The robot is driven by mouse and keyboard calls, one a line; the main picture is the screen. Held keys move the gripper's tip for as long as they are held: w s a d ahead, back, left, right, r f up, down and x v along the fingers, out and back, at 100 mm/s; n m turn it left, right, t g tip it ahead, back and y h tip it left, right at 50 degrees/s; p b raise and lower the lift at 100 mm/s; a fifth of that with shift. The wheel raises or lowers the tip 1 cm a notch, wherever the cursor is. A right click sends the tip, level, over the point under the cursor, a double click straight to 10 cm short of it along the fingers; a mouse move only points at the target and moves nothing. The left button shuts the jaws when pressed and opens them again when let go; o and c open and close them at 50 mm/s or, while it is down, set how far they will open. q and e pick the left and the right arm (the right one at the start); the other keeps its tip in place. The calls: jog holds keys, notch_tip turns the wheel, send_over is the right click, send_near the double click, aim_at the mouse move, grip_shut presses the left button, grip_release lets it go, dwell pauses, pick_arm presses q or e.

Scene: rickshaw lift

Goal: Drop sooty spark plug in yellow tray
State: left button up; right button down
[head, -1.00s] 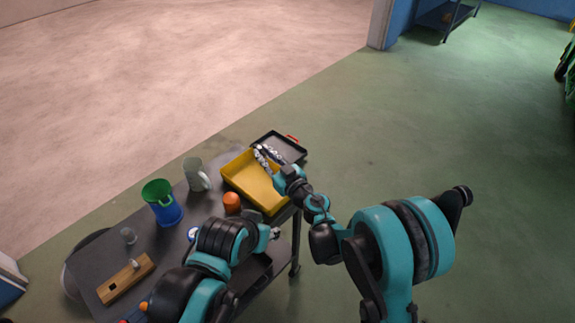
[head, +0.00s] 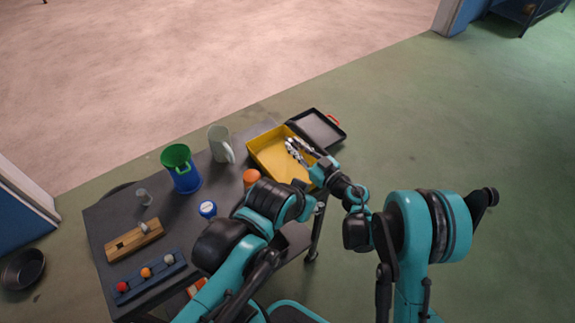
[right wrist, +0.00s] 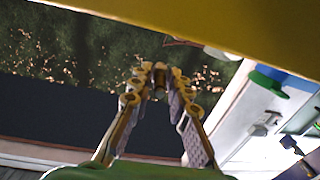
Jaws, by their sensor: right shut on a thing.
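The yellow tray (head: 270,156) sits at the far right end of the dark cart top. My right gripper (head: 291,145) reaches over its right side, fingers within the tray's outline. In the right wrist view, my right gripper (right wrist: 159,84) has its fingertips together on a small dark piece (right wrist: 159,80), apparently the spark plug; soot cannot be made out. A yellow wall of the tray (right wrist: 220,25) crosses the top of that view. My left arm's wrist end is in front of the cart's right edge; its fingers are hidden.
A black tray (head: 318,128) adjoins the yellow tray's far side. On the cart are a pale mug (head: 219,144), a green-and-blue cup (head: 184,178), an orange round thing (head: 251,177), a blue-and-white disc (head: 208,208), a wooden block (head: 133,241) and a blue rack (head: 147,283).

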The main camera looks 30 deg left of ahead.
jog(key=shift+f, duration=0.35)
jog(key=c, duration=1.4)
grip_release()
jog(key=shift+o, duration=0.2)
jog(key=shift+d, duration=0.1)
jog(key=v, duration=0.7)
jog(key=shift+d, duration=0.15)
